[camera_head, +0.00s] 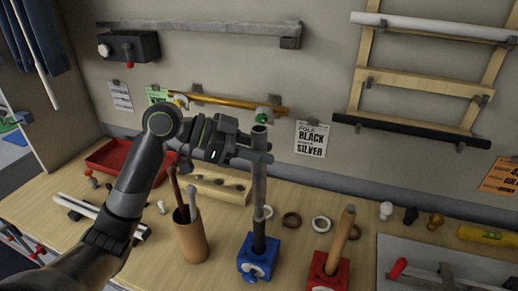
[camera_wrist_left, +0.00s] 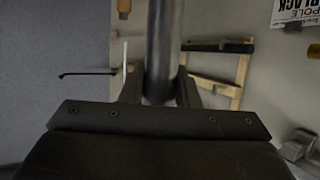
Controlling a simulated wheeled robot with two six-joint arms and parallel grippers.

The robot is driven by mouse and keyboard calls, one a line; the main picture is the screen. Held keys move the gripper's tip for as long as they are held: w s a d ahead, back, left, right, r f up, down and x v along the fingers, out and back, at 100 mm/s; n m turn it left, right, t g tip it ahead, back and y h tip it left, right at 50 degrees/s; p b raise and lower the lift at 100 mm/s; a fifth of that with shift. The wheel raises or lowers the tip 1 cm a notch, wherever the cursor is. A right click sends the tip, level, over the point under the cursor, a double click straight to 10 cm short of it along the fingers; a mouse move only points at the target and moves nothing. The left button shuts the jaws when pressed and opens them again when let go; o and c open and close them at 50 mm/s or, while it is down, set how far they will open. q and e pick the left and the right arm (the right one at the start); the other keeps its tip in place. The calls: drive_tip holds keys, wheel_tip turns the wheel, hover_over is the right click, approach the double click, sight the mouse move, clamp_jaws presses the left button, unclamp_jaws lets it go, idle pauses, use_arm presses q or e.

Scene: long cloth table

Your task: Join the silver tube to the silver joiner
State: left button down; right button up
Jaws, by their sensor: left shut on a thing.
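My left gripper (camera_head: 262,152) is shut on the silver tube (camera_head: 259,182), which stands close to upright. In the left wrist view the tube (camera_wrist_left: 164,45) runs up between the two fingers (camera_wrist_left: 160,92). Below it, a black pole (camera_head: 259,235) stands in a blue block (camera_head: 256,262) on the table. The tube's lower end lines up with the top of the pole, near a greyish ring-like part (camera_head: 265,212). I cannot tell whether that part is the silver joiner or a ring on the table behind, or whether tube and pole touch. My right gripper is not in view.
A brown cup (camera_head: 191,237) with rods stands left of the blue block. A red block (camera_head: 328,272) with a wooden pole stands to the right. Loose rings (camera_head: 321,224) lie behind. A red tray (camera_head: 113,157) is at the back left, a grey tray (camera_head: 430,262) at the right.

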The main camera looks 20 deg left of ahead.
use_arm(q)
drive_tip(key=shift+f+b, duration=1.7)
drive_tip(key=shift+f, duration=0.6)
drive_tip(key=c, duration=1)
unclamp_jaws()
drive_tip(key=shift+r, duration=0.1)
drive_tip(key=shift+a, duration=0.1)
drive_tip(key=b, duration=0.6)
approach(258, 167)
drive_tip(key=shift+s+a+r, duration=0.15)
drive_tip(key=shift+a+r, duration=0.1)
drive_tip(key=shift+a, duration=0.9)
drive_tip(key=shift+s+a+r, duration=0.1)
drive_tip(key=shift+a+r, duration=0.1)
drive_tip(key=shift+a, duration=0.9)
drive_tip(key=shift+s+a+r, duration=0.15)
drive_tip(key=shift+a+r, duration=0.1)
drive_tip(key=shift+a, duration=0.9)
